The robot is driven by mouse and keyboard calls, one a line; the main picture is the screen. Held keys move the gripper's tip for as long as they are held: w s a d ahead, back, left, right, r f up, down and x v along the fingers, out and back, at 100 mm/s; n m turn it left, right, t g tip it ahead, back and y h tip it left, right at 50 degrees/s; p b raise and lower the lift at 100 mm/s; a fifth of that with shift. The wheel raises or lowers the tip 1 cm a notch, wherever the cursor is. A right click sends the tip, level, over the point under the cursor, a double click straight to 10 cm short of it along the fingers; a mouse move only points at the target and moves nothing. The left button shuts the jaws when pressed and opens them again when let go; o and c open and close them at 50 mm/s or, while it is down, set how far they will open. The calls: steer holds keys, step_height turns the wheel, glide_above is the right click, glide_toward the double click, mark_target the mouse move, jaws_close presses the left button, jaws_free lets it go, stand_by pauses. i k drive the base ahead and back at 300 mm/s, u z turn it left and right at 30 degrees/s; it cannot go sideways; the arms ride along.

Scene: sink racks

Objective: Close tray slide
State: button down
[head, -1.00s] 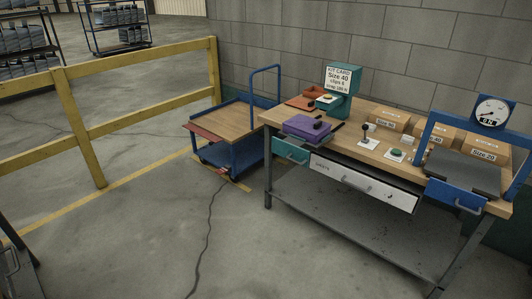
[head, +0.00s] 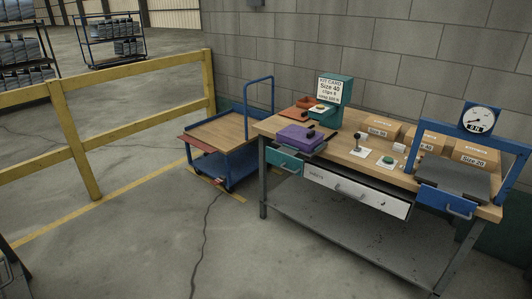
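No part is labelled as the tray slide, and I cannot tell which one it is. On the workbench (head: 345,143), a teal drawer (head: 284,161) with a handle sits at the left end, below a purple block (head: 300,137) with a black knob. A wide white-fronted drawer (head: 355,193) hangs under the middle and appears to stick out a little. A blue drawer (head: 446,202) with a handle juts out at the right end, below a grey plate (head: 450,178) in a blue gauge frame. My gripper is not in view.
A blue cart (head: 222,131) stands left of the bench. A yellow railing (head: 78,145) runs along the left. A teal kit-card stand (head: 332,105) and several cardboard boxes (head: 380,129) are on the benchtop. The floor (head: 130,255) in front is clear except for a dark crack-like line.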

mark_target(284, 157)
steer(key=u, duration=0.15)
steer(key=i, duration=0.75)
steer(key=u, duration=1)
steer(key=i, duration=0.8)
steer(key=u, duration=0.4)
